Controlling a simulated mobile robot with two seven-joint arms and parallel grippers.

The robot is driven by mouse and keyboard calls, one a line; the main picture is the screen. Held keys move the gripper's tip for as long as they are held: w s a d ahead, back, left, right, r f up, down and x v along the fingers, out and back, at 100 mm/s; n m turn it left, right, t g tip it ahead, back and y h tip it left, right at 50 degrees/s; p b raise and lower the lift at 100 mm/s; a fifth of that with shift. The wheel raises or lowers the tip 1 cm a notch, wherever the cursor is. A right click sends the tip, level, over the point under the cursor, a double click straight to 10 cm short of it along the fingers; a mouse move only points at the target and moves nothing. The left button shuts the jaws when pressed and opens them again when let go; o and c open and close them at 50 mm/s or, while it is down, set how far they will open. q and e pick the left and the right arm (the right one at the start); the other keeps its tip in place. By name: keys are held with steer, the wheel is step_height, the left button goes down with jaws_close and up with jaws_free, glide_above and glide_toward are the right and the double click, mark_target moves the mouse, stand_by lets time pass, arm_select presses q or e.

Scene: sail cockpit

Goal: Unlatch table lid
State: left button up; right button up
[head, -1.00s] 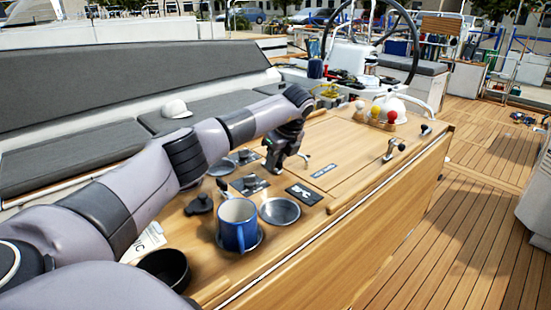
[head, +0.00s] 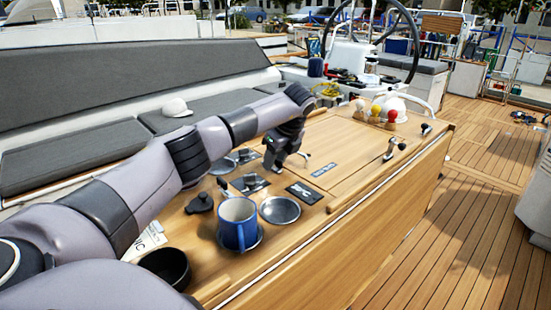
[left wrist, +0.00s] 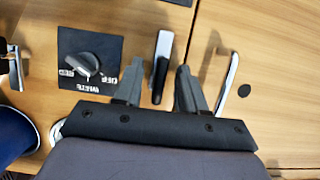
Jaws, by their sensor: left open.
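The table lid (head: 335,140) is a flat wooden panel, closed, with a small black label near its left edge. My left gripper (head: 276,172) is low over the table, just left of the lid, pointing down. In the left wrist view the gripper (left wrist: 160,88) is open. A small silver latch lever with a black grip (left wrist: 160,70) lies between its fingers, with space on both sides. A second chrome lever (left wrist: 230,75) lies right of the right finger. In the head view another latch (head: 391,149) is on the lid's near side. My right gripper is not in view.
A blue mug (head: 238,224), a round metal dish (head: 279,210) and a black bowl (head: 165,267) are on the near table. A switch knob on a black plate (left wrist: 88,62) is left of the fingers. Coloured pegs (head: 377,112) stand beyond the lid.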

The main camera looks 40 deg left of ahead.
arm_select(q)
steer(key=b+v, duration=0.1)
steer(key=v, duration=0.6)
stand_by(0.6)
